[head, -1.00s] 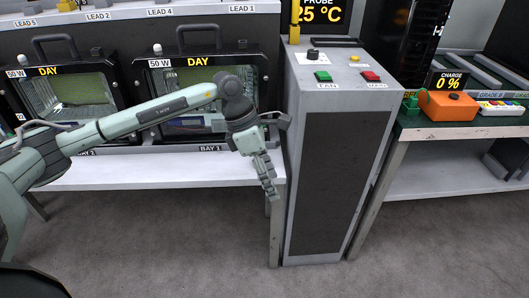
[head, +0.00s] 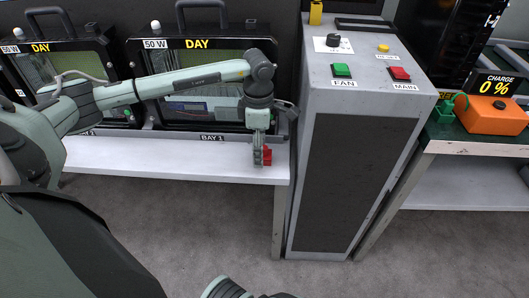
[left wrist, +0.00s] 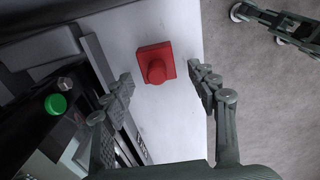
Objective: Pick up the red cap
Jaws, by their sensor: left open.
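The red cap (left wrist: 156,63) is a square red piece with a round knob on the white bench. In the left wrist view it lies between and slightly beyond the two spread fingers of my left gripper (left wrist: 160,92), with a gap on each side. In the head view my left gripper (head: 260,152) points down over the front of the bench, and the cap (head: 267,157) shows partly behind its fingers. The gripper is open and empty. A grey-green part of mine shows at the top right of the left wrist view; its finger state is unclear.
A grey cabinet (head: 365,75) with a green FAN button (head: 342,70) and a red MAIN button (head: 400,73) stands close to the right. An orange charger (head: 492,115) is farther right.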

